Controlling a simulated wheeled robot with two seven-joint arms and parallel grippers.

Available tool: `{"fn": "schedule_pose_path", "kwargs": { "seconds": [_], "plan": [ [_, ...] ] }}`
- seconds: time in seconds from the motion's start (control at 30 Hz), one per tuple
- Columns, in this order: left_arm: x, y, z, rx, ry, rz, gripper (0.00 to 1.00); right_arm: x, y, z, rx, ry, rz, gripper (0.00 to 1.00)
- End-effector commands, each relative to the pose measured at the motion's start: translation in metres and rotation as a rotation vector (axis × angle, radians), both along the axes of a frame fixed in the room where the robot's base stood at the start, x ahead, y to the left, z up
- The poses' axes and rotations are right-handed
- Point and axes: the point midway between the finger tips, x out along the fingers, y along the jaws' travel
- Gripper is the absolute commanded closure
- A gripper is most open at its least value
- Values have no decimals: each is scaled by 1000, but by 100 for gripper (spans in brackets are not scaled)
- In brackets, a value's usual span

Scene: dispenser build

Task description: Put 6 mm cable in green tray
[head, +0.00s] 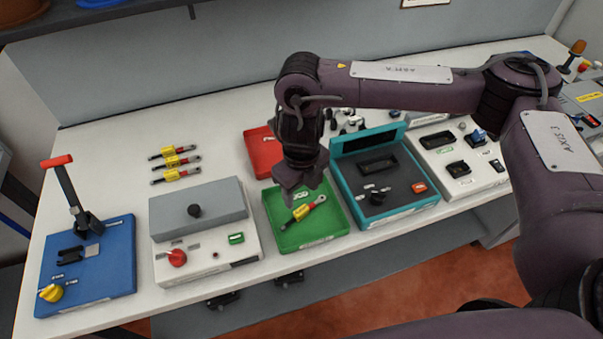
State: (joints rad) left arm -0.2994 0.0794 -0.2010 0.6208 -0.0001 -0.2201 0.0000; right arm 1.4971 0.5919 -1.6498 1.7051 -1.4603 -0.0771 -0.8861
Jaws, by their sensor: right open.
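The green tray (326,236) sits near the front edge of the white bench. A short cable (302,212) with a yellow-and-red sleeve and metal lug ends lies in it, tilted up to the right. Its size marking is too small to read. Several similar cables (176,161) lie on the bench at the left, behind the grey-lidded box. My right gripper (290,196) is open, pointing down just above the back left of the green tray, close to the cable's left end. It appears apart from the cable. My left gripper is out of view.
A red tray (262,150) stands behind the green one, partly hidden by my right arm. A teal device (345,172) is close on the right, and the grey-lidded box (160,248) is on the left. A blue lever press (118,262) stands far left.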

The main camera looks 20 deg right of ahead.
Motion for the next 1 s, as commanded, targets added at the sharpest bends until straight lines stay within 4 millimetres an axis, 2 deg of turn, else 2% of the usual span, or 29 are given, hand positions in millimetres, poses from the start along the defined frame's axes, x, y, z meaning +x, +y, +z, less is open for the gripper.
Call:
{"fn": "schedule_pose_path", "kwargs": {
  "seconds": [0.03,0.1,0.33,1.0],
  "plan": [
    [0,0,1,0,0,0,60,2,0,13,-1,-7,2,44],
    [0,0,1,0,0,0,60,1,0,25,-1,-5,1,44],
    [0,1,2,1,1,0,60,1,0,50,0,-1,0,44],
    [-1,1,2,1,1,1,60,0,0,54,0,1,0,44]
  ]
}}
